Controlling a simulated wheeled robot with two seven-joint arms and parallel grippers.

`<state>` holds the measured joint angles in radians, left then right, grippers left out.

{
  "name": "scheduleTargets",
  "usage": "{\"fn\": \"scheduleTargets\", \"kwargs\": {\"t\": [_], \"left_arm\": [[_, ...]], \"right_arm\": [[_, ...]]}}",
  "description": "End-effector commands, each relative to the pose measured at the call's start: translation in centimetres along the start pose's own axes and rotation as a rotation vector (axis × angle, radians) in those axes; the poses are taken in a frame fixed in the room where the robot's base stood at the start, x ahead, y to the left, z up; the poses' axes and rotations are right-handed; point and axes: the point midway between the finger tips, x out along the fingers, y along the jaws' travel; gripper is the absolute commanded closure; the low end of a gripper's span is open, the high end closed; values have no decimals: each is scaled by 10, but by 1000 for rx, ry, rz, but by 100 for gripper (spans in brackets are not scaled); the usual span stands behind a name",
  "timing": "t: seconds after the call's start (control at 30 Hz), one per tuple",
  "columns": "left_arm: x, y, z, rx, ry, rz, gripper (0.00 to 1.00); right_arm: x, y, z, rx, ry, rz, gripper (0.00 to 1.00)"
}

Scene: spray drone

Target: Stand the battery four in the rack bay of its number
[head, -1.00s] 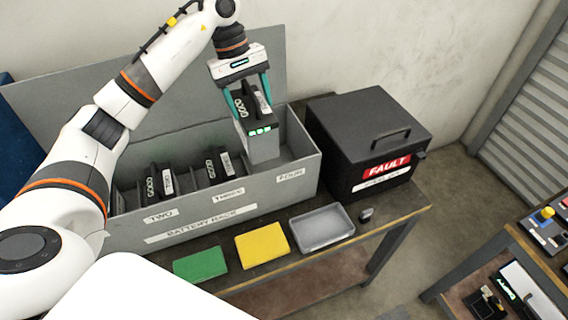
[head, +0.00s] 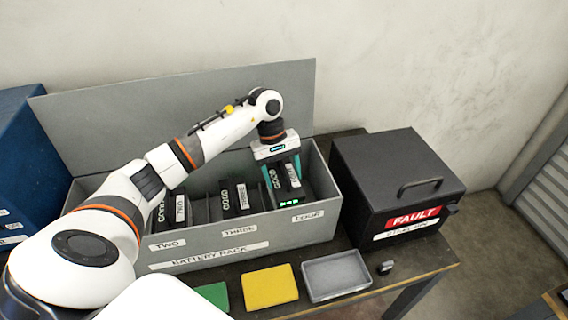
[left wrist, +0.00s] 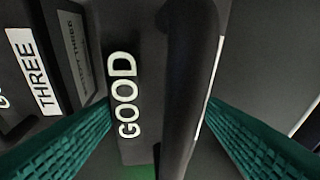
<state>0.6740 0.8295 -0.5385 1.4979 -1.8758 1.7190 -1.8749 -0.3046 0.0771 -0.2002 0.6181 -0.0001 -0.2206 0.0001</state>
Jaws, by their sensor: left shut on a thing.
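Battery four (head: 289,191), dark with a GOOD label, a white label and green lights, stands upright inside the grey battery rack (head: 215,246), in the bay above the FOUR label (head: 308,216). My left gripper (head: 281,172) is shut on it from above, its teal fingers on either side. In the left wrist view the battery's GOOD face and dark handle (left wrist: 190,80) lie between the fingers. Whether its base rests on the bay floor is hidden by the rack's front wall. My right gripper is not in view.
Batteries two (head: 176,209) and three (head: 239,199) stand in the bays to the left. A black FAULT box (head: 385,170) stands close to the rack's right. Green (head: 213,294) and yellow (head: 270,288) pads and a grey tray (head: 336,276) lie in front. A blue cabinet (head: 30,150) is at left.

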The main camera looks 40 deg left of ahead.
Motion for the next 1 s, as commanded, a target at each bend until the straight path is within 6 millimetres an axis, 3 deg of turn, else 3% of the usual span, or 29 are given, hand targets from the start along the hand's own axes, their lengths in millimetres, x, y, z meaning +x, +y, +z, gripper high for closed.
{"fn": "scheduleTargets", "kwargs": {"t": [0.17, 0.5, 0.7, 0.73, 0.87, 1.0], "left_arm": [[3, -1, 2, 2, -3, -9, 100], [35, 3, 10, 2, -2, -8, 100], [37, 4, 11, 3, -4, -9, 100], [42, 6, 11, 1, -1, 0, 32], [41, 6, 11, 1, -1, 0, 13], [41, 6, 11, 1, -1, 0, 13]], "right_arm": [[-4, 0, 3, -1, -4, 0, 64], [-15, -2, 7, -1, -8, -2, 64], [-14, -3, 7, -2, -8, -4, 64], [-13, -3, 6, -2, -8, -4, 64], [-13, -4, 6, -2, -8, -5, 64], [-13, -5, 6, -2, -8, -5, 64]]}}
